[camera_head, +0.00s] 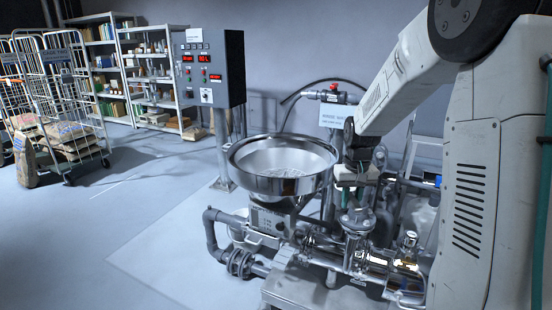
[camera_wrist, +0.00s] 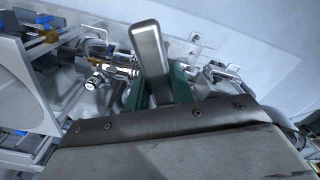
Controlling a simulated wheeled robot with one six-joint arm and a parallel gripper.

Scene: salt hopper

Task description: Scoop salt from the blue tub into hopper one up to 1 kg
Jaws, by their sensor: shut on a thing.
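A wide shiny metal hopper bowl (camera_head: 283,165) stands at the middle of the head view, with a little pale material at its bottom. My gripper (camera_head: 355,172) is right of the bowl, partly lost among the pipework. In the wrist view my gripper (camera_wrist: 158,90) has green fingers shut on a smooth grey metal handle (camera_wrist: 148,45), which looks like the scoop's. The scoop's bowl is hidden, so I cannot tell whether it holds salt. I cannot make out the blue tub in either view.
A control box (camera_head: 210,70) with red displays stands behind the hopper. Pipes and valves (camera_head: 357,222) crowd below and right of it. Wire cages (camera_head: 68,105) with sacks and shelving (camera_head: 152,80) stand at the left. The floor (camera_head: 140,235) at front left is clear.

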